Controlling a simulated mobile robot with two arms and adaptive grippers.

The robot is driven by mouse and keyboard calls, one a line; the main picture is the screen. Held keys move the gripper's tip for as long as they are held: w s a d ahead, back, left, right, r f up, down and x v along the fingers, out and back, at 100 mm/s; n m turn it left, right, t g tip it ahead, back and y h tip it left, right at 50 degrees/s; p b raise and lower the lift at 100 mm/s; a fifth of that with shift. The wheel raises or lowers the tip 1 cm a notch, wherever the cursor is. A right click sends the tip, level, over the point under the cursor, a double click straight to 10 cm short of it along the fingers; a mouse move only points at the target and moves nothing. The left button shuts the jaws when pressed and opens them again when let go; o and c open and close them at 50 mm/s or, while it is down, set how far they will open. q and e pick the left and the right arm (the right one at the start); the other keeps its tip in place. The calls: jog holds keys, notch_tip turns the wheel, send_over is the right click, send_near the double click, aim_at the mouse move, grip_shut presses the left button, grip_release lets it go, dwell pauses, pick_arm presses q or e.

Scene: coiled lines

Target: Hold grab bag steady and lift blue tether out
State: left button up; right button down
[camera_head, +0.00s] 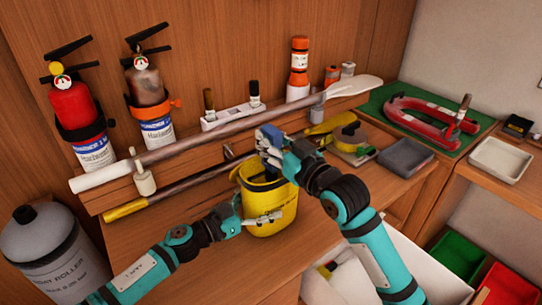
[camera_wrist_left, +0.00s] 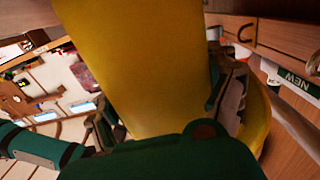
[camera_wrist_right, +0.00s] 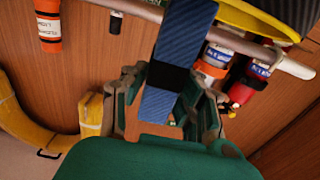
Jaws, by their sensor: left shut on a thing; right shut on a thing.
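The yellow grab bag (camera_head: 262,208) stands upright on the wooden bench in the head view. My left gripper (camera_head: 243,217) is shut on the bag's side; in the left wrist view the yellow bag (camera_wrist_left: 145,70) fills the space between its fingers. My right gripper (camera_head: 277,156) is above the bag's mouth, shut on the blue tether (camera_head: 268,136). In the right wrist view the tether (camera_wrist_right: 185,35) is a flat blue strap with a black band, running between the fingers. My right gripper hides part of the bag's mouth, so I cannot tell how much tether is inside.
Two fire extinguishers (camera_head: 75,115) stand at the back left. A long pole and paddle (camera_head: 210,133) lie behind the bag. A grey cylinder (camera_head: 45,250) is at the left. A white bin (camera_head: 345,280) is at front right, and a red coiled item (camera_head: 425,118) lies on a green mat.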

aim_at(271, 129)
notch_tip(271, 129, up, 6)
jog(key=shift+f, duration=0.2)
pick_arm(q)
jog(key=o, duration=1.2)
